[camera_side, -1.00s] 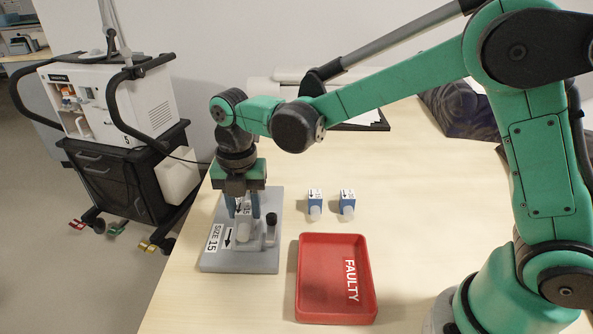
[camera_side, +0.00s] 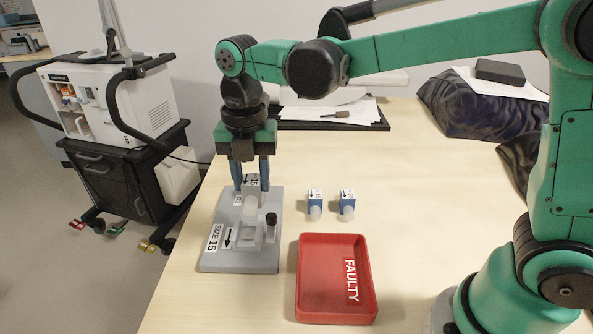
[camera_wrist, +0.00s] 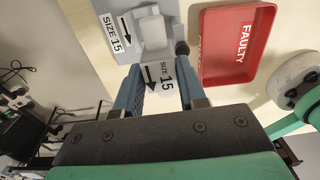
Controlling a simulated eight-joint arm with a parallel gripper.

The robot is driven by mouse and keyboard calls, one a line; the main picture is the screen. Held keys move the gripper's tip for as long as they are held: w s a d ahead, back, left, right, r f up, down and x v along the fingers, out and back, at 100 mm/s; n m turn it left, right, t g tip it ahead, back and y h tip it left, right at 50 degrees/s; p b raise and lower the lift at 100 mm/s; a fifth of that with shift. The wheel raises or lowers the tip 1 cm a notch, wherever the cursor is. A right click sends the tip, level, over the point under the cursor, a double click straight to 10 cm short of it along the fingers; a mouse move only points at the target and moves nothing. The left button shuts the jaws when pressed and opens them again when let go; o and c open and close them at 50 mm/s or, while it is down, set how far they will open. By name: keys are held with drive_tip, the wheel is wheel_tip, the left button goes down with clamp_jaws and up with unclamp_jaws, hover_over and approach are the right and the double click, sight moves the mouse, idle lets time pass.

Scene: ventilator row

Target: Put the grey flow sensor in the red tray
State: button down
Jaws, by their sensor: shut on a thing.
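My gripper (camera_side: 252,176) is shut on the grey flow sensor (camera_side: 251,182), with a blue finger on each side. The sensor has a white label with "15" and an arrow, and a pale tube end below. In the wrist view the sensor (camera_wrist: 162,76) shows between the fingers, label facing the camera. It appears held above the grey stand (camera_side: 212,262), which has its own SIZE 15 label and a black knob. The red tray (camera_side: 307,310), marked FAULTY, lies to the right of the stand. It shows empty, also in the wrist view (camera_wrist: 208,72).
Two small blue parts with white labels, a left one (camera_side: 315,203) and a right one (camera_side: 347,203), stand on the table behind the tray. A black clipboard with papers (camera_side: 335,112) lies at the back. A ventilator cart (camera_side: 120,165) stands left of the table.

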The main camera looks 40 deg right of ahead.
drive_tip(key=s+d+r, duration=0.2)
drive_tip(key=s+r, duration=0.4)
drive_tip(key=r, duration=0.1)
wheel_tip(320, 180, up, 4)
hover_over(325, 278)
wheel_tip(325, 278, down, 20)
drive_tip(key=shift+r, duration=0.1)
drive_tip(key=shift+f, duration=0.6)
drive_tip(key=c, duration=0.5)
unclamp_jaws()
